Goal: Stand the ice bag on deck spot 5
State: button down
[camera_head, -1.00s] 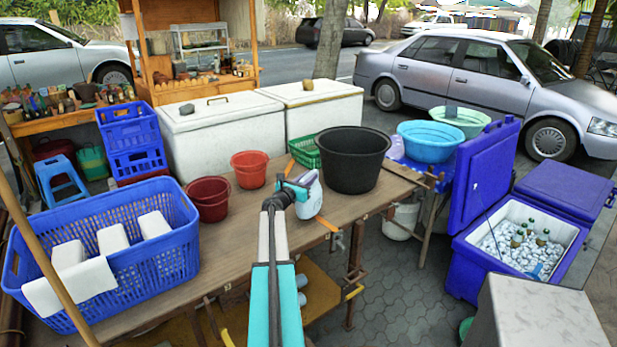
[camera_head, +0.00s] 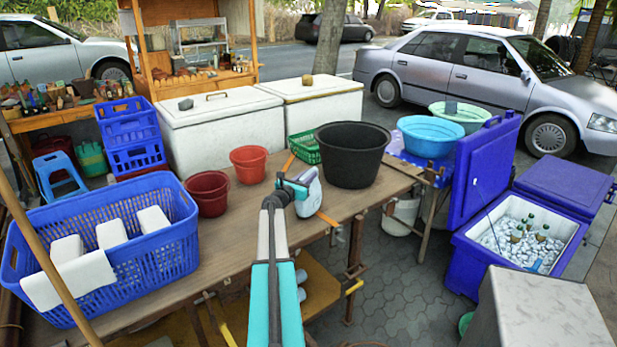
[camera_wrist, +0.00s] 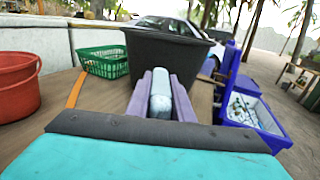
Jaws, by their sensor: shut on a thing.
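The ice bag (camera_head: 309,194) is a small pale white-blue bag above the wooden table, near its front edge and in front of the black tub. My gripper (camera_head: 292,189) is shut on it from its left side in the head view. In the wrist view, the pale bag (camera_wrist: 160,95) shows end-on between my two purple-grey fingers. The bag looks slightly tilted. Whether its bottom touches the table is unclear. No numbered deck spot can be read. Orange strips lie on the table, one beside the bag (camera_head: 327,220).
The black tub (camera_head: 352,155) stands just behind the bag, with a green basket (camera_head: 304,147) beside it. Two red buckets (camera_head: 208,194) (camera_head: 249,164) and a blue basket (camera_head: 160,250) are to the left. An open blue cooler (camera_head: 468,245) stands right. The table's middle is bare.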

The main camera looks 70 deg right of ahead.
jog(key=shift+f+b, duration=0.35)
dwell(0.4)
jog(key=c, duration=1.5)
grip_release()
jog(key=shift+f, duration=0.15)
jog(key=shift+a, duration=0.2)
jog(key=shift+w+a+b, duration=0.4)
jog(key=shift+a+b, duration=0.05)
jog(key=shift+a, duration=1.75)
jog(key=shift+w+a+b, duration=0.4)
jog(key=shift+a+b, duration=0.05)
jog(key=shift+a, duration=1.75)
jog(key=shift+w+a+b, duration=0.4)
jog(key=shift+a+b, duration=0.05)
jog(key=shift+a, duration=1.75)
